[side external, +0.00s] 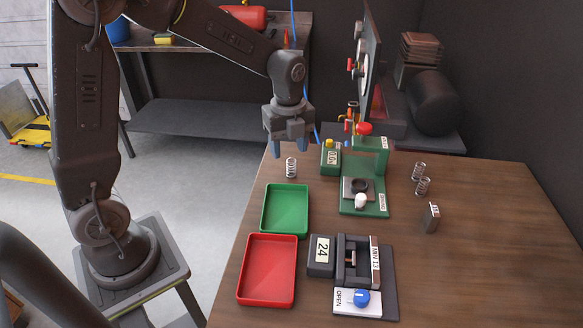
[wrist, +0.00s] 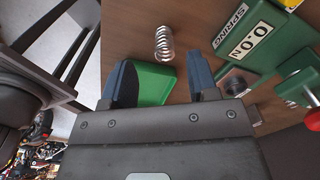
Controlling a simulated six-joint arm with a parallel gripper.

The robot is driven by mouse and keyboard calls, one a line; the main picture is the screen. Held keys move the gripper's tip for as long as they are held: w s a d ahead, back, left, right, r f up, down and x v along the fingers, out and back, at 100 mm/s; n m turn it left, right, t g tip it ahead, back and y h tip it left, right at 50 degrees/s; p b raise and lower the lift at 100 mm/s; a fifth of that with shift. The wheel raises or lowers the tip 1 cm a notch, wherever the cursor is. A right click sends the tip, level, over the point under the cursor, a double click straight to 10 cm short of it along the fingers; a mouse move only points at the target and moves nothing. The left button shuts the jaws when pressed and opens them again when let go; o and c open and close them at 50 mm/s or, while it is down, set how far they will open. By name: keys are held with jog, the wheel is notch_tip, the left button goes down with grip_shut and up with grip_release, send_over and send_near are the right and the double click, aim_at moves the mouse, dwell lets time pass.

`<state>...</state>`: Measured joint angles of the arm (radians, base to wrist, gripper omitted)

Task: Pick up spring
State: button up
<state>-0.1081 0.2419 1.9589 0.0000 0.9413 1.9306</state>
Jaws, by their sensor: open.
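A silver coil spring (side external: 291,167) stands upright on the wooden table, just behind the green tray. My gripper (side external: 290,149) points down above this spring, with its two dark blue fingers apart and nothing between them. In the wrist view the spring (wrist: 164,43) lies ahead of the open gripper (wrist: 158,75), roughly centred between the fingers and apart from them. Two more springs (side external: 418,171) (side external: 423,187) stand close together on the right side of the table.
A green tray (side external: 285,230) and a red tray (side external: 244,270) sit at the left edge. A green spring tester (side external: 366,210) with a display box (side external: 330,158) stands right of my gripper. A dark fixture (side external: 390,290) is in front. The table's right side is mostly clear.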

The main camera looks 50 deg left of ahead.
aim_at(291, 161)
jog(key=shift+w+d+f, duration=0.1)
jog(key=shift+d+f, duration=0.1)
jog(key=shift+f, duration=1.3)
jog(key=shift+w+d+f, duration=0.1)
jog(key=shift+d+f, duration=0.1)
jog(key=shift+f, duration=1.25)
jog(key=shift+c, duration=0.3)
jog(key=c, duration=0.9)
jog(key=shift+r, duration=0.15)
jog(key=shift+c, duration=0.2)
